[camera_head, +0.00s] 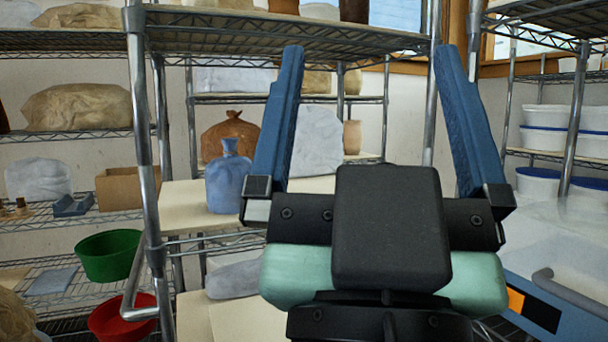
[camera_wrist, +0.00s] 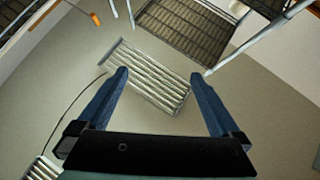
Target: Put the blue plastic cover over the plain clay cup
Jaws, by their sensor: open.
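A blue, bag-like cover with a narrow gathered neck (camera_head: 228,178) stands upright on a pale board of the middle rack, just left of my gripper's left finger in the head view. I cannot tell if anything is under it. A small plain tan clay cup (camera_head: 352,137) stands on a shelf farther back, seen between my fingers, with no cover on it. My gripper (camera_head: 368,58) is open and empty, its blue fingers wide apart and pointing up in the picture. In the wrist view my open gripper (camera_wrist: 160,76) has only floor and a slatted grate beyond it.
Metal rack posts (camera_head: 147,150) stand close on the left. A brown wrapped form (camera_head: 230,135) and a whitish wrapped form (camera_head: 318,140) are behind the blue cover. Green (camera_head: 108,256) and red (camera_head: 122,318) bowls sit lower left. White lidded tubs (camera_head: 545,135) are at right.

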